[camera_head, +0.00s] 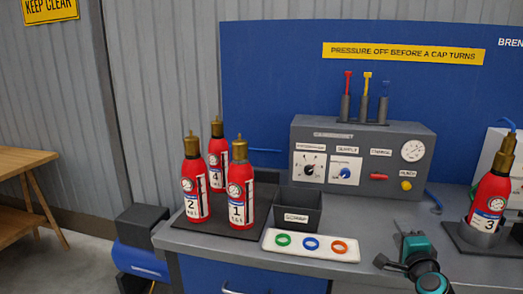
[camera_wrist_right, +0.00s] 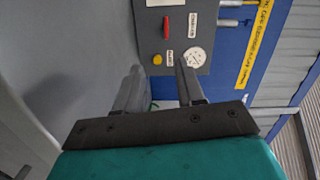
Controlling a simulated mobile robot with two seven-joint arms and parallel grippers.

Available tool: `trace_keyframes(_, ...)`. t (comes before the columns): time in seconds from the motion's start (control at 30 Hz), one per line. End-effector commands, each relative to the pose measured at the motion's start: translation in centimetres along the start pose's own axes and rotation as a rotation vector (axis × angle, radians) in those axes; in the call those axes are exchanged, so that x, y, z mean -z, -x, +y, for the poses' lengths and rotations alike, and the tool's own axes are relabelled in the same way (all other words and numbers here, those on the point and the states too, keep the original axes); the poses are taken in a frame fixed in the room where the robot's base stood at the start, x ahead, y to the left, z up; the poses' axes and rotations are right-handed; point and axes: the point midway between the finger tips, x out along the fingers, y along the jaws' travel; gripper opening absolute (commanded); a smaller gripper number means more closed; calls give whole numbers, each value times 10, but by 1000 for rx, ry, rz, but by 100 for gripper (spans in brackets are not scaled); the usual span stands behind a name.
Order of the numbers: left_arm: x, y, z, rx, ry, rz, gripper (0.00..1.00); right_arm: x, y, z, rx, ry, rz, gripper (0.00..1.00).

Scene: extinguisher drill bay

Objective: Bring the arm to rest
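My right gripper (camera_head: 410,238), teal and dark grey, is over the bench's front right part, in front of the grey control panel (camera_head: 350,160). In the right wrist view its two grey fingers (camera_wrist_right: 158,85) stand apart with nothing between them. The panel's red handle (camera_wrist_right: 167,25), yellow knob (camera_wrist_right: 157,59) and gauge (camera_wrist_right: 198,57) show beyond the fingers. My left arm and gripper are not in view.
Red extinguishers 2 (camera_head: 194,188), 4 (camera_head: 218,160) and 1 (camera_head: 241,190) stand on a dark mat at left. A grey bin (camera_head: 298,205) and white ring tray (camera_head: 311,245) sit mid-bench. Extinguisher 3 (camera_head: 488,205) stands upright in a holder at right.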

Motion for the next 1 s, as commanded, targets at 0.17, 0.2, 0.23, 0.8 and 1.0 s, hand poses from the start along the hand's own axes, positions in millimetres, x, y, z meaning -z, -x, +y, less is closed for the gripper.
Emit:
trace_keyframes(0.17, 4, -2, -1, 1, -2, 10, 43, -43, 52, 31, -111, 336, -218, 38)
trace_keyframes(0.2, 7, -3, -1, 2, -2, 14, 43, -53, 66, 39, -140, 412, -270, 38)
trace_keyframes(0.23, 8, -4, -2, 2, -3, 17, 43, -61, 78, 45, -162, 472, -312, 38)
trace_keyframes(0.8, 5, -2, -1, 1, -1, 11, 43, -116, 349, 114, -590, 1341, -1031, 38)
trace_keyframes(1.0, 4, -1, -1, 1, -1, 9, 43, -108, 410, 106, -680, 1454, -1171, 38)
